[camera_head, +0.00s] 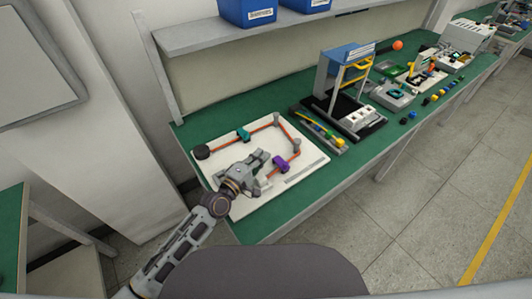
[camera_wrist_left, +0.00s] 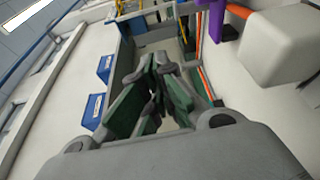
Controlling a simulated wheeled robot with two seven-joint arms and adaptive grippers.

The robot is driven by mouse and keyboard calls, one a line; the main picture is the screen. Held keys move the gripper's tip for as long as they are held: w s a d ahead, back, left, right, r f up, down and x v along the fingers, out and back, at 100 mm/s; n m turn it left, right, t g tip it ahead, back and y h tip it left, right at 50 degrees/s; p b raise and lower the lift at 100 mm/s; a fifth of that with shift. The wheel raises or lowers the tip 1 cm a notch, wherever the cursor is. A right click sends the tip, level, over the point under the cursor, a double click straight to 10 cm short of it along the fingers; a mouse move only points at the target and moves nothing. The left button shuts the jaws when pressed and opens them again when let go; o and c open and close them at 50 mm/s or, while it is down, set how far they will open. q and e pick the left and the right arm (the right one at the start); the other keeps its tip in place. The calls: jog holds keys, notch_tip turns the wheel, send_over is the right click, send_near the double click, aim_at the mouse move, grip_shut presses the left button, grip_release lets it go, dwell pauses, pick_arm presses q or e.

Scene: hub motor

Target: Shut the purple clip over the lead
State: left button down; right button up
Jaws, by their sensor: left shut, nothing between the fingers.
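The purple clip (camera_head: 279,162) sits on the white board (camera_head: 245,204) near its right part, by the orange-red lead (camera_head: 296,150). Whether its lid is open or shut is too small to tell. My left gripper (camera_head: 262,157) is shut and empty over the board, just left of the purple clip and apart from it as far as I can see. In the left wrist view, the gripper's fingers (camera_wrist_left: 152,72) are together, and part of a purple piece (camera_wrist_left: 226,22) shows at the top right. My right gripper is out of view.
A teal clip (camera_head: 243,134), grey posts (camera_head: 295,143) and a round black part (camera_head: 201,152) are on the board. A tray of coloured leads (camera_head: 318,132) and a blue-topped stand (camera_head: 345,60) are to the right. Blue bins (camera_head: 247,12) sit on the shelf behind.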

pick_arm(q)
jog(key=shift+s+a+f+b, duration=0.3)
jog(key=shift+s+a, duration=0.25)
jog(key=shift+a, duration=0.15)
jog(key=shift+s+a+f+b, duration=0.15)
jog(key=shift+s+a+f, duration=0.15)
jog(key=shift+s+a, duration=0.35)
jog(key=shift+a, duration=0.1)
